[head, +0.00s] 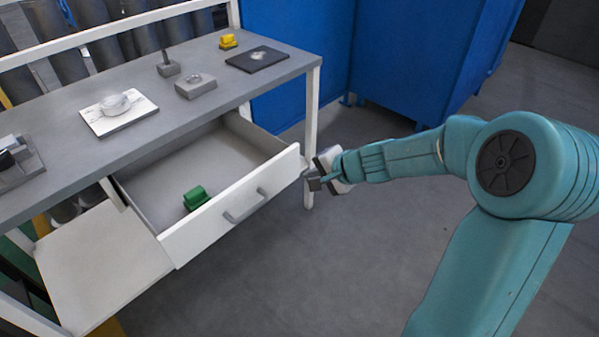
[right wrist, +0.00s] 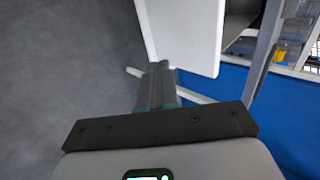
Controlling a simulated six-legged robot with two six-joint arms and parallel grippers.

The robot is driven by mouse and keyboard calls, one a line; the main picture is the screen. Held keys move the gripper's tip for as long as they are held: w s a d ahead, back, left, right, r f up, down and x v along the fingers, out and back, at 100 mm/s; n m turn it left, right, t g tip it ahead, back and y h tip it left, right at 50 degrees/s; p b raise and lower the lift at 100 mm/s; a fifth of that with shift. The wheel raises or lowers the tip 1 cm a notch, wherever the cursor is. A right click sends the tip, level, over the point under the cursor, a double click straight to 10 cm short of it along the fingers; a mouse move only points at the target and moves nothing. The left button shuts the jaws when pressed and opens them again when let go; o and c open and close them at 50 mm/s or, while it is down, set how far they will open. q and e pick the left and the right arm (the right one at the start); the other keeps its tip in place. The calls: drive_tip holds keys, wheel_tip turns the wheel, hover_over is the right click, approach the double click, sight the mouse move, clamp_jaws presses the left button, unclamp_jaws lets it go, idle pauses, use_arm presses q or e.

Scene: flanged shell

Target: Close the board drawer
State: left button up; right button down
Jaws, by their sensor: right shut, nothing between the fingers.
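The board drawer (head: 233,207) is a white drawer pulled out from under the grey workbench, with a grey bar handle (head: 245,206) on its front. A green object (head: 196,198) lies inside it. My right gripper (head: 311,178) is shut and empty at the right end of the drawer front; I cannot tell whether it touches. In the right wrist view the shut fingers (right wrist: 158,75) are beside the edge of the white drawer front (right wrist: 184,32). My left gripper is not in view.
The workbench top (head: 150,85) carries a white board (head: 119,112), grey blocks, a dark plate (head: 257,59) and a yellow item (head: 228,41). A white panel (head: 100,262) extends left of the drawer. Blue partitions (head: 410,50) stand behind. The floor in front is clear.

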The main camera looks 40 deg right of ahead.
sight(289, 170)
drive_tip(key=w, duration=0.2)
drive_tip(key=w+f+p, duration=0.1)
drive_tip(key=w, duration=0.1)
drive_tip(key=shift+w+a+f, duration=0.1)
drive_tip(key=shift+a+f, duration=0.05)
drive_tip(key=shift+w+f, duration=0.1)
drive_tip(key=shift+w, duration=0.55)
drive_tip(key=shift+w, duration=0.1)
